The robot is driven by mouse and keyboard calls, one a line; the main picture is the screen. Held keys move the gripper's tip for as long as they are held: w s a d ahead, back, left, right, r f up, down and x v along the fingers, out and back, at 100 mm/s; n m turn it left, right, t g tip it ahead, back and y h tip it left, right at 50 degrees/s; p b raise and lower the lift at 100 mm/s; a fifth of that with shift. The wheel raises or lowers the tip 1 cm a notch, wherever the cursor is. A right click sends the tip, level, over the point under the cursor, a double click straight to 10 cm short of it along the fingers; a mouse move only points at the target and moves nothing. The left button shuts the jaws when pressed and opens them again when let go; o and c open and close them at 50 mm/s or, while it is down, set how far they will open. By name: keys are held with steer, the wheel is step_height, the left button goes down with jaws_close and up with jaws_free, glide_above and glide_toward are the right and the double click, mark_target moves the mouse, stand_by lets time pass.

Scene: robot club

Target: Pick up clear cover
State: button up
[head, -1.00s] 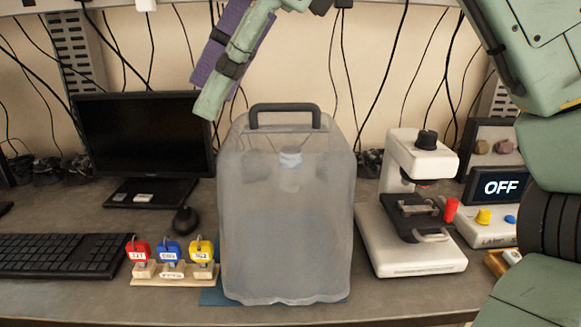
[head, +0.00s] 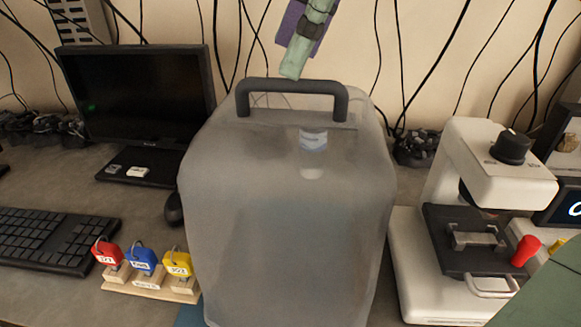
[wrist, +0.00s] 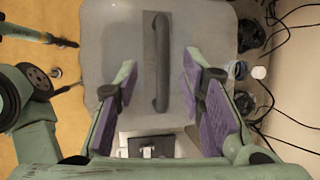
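The clear cover (head: 280,210) is a large, cloudy, see-through box standing upright on the desk, with a dark grey handle (head: 292,87) on top. A pale object with a whitish-blue top (head: 313,140) shows blurrily through it. The cover also fills much of the wrist view (wrist: 105,65), its handle (wrist: 161,75) running lengthwise between my fingers. My gripper (wrist: 160,62) is open and empty, with purple pads on either side of the handle in that view. In the head view one fingertip of my gripper (head: 290,72) shows just above and behind the handle; the other is hidden.
A white microscope-like device (head: 470,190) stands close on the right. Red, blue and yellow tags (head: 143,260) on a wooden stand sit close on the left. Cables hang along the back wall.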

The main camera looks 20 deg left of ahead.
mark_target(283, 85)
steer(key=shift+p+x, duration=0.65)
steer(key=shift+x, duration=2.35)
steer(key=shift+w, duration=0.2)
steer(key=shift+d, duration=0.1)
steer(key=shift+c, duration=0.3)
jaws_close()
